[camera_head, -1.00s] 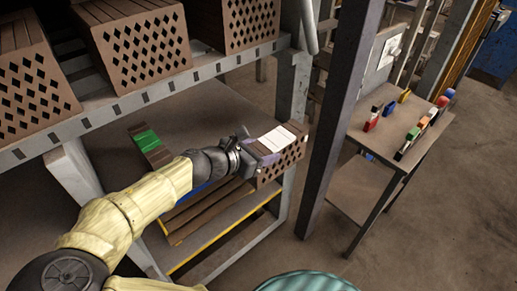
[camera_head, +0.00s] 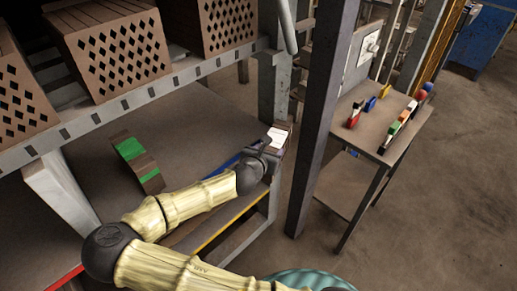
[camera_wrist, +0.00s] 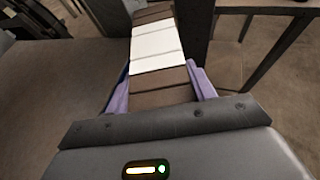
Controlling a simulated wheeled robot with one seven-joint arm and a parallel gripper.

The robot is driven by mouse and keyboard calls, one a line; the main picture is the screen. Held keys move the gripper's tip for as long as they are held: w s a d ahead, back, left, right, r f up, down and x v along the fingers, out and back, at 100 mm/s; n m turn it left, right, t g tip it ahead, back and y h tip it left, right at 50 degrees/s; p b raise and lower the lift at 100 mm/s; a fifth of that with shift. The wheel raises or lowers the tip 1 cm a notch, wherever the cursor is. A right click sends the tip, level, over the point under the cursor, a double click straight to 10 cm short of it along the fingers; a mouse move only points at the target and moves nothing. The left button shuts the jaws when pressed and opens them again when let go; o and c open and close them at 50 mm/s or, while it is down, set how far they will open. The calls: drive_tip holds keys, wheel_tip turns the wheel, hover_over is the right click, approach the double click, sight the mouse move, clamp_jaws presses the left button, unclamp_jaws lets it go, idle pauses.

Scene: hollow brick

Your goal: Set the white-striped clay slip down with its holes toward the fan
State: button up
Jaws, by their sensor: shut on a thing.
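The white-striped clay slip (camera_head: 278,137) is brown with a white band across its top. My gripper (camera_head: 268,155) is shut on it near the right end of the lower shelf, close to the steel upright. In the wrist view the slip (camera_wrist: 155,45) points away between the two purple finger pads of my gripper (camera_wrist: 160,88). Its top and white band show there; its holes are not visible in either current view. I cannot tell whether its underside touches the shelf. I see no fan that I can make out.
A green-striped slip (camera_head: 138,160) lies on the lower shelf (camera_head: 190,130), with bare surface around it. Hollow bricks (camera_head: 118,45) stand on the upper rack above. A dark post (camera_head: 323,110) stands just right of the slip; beyond it is a table (camera_head: 375,110) with small coloured things.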

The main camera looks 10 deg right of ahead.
drive_tip(key=shift+n+t+y, duration=0.5)
drive_tip(key=shift+n+y, duration=0.1)
drive_tip(key=shift+n, duration=0.1)
drive_tip(key=d+f, duration=0.3)
drive_tip(key=shift+w+d, duration=0.2)
drive_tip(key=shift+w, duration=0.1)
drive_tip(key=shift+s+d+f+n+t+y, duration=0.25)
drive_tip(key=shift+d+f+n+y, duration=0.3)
drive_tip(key=shift+d+f, duration=0.3)
drive_tip(key=shift+s+d+f+n+t+y, duration=0.15)
drive_tip(key=shift+s+d+f+n+y, duration=0.1)
drive_tip(key=shift+d+f+n+y, duration=0.4)
drive_tip(key=shift+w+f, duration=0.1)
drive_tip(key=shift+f, duration=0.1)
